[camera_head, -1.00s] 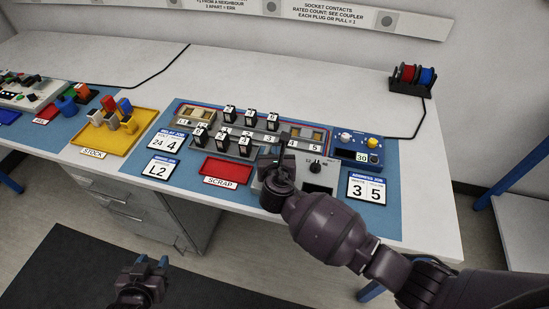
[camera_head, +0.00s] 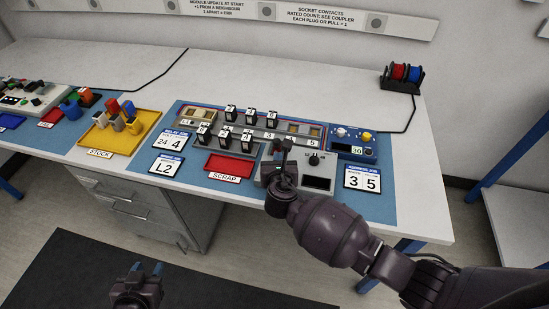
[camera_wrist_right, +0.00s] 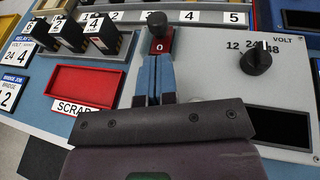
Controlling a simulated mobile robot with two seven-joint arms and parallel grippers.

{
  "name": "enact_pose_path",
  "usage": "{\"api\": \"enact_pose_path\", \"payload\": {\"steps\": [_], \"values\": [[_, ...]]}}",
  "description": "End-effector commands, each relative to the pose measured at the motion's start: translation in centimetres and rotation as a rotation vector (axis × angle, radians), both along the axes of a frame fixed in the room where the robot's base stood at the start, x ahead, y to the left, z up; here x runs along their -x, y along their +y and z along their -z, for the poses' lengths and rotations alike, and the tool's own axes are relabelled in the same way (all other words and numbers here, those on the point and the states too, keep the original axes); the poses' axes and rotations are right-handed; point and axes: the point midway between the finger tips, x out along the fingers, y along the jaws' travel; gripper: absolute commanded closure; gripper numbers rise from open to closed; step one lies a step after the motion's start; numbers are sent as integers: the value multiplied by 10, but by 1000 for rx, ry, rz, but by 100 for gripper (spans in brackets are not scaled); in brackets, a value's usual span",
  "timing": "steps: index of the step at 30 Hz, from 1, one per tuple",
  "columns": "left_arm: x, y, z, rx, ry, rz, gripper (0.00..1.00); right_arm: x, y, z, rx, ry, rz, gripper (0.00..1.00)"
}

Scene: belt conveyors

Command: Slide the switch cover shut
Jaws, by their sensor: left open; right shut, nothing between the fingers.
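A switch with a black round knob (camera_wrist_right: 157,19) stands up from a red plate (camera_wrist_right: 160,45) marked 0, on the left part of a grey control box (camera_wrist_right: 217,72). I cannot make out a separate switch cover. My right gripper (camera_wrist_right: 156,58) is shut and empty; its blue fingertips are at the near edge of the red plate, and I cannot tell whether they touch it. In the head view this gripper (camera_head: 285,146) hides much of the switch. My left gripper (camera_head: 147,268) is open and empty, low in front of the table.
The box's dial (camera_head: 314,159) and dark window (camera_head: 317,183) are right of my right gripper. The red scrap tray (camera_head: 231,165) is to its left, and a rack with several black relays (camera_head: 246,120) is behind. A blue unit (camera_head: 355,143) stands at the back right.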

Motion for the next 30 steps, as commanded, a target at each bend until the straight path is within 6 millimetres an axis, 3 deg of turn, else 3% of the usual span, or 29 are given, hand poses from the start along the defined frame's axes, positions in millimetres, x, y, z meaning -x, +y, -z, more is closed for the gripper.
{"api": "enact_pose_path", "payload": {"steps": [6, 13, 19, 30], "values": [[1, 1, -7, -1, 1, 0, 57, 45, 4, -14, -3, 1, -3, 100], [-4, -1, -13, 1, -11, 2, 57, 79, 6, -24, -3, 2, -3, 100], [-4, -1, -14, 1, -11, 2, 57, 91, 7, -28, -2, 1, -3, 100], [-2, -1, -13, 1, -8, 0, 57, 93, 7, -28, -53, -2, 10, 100]]}}
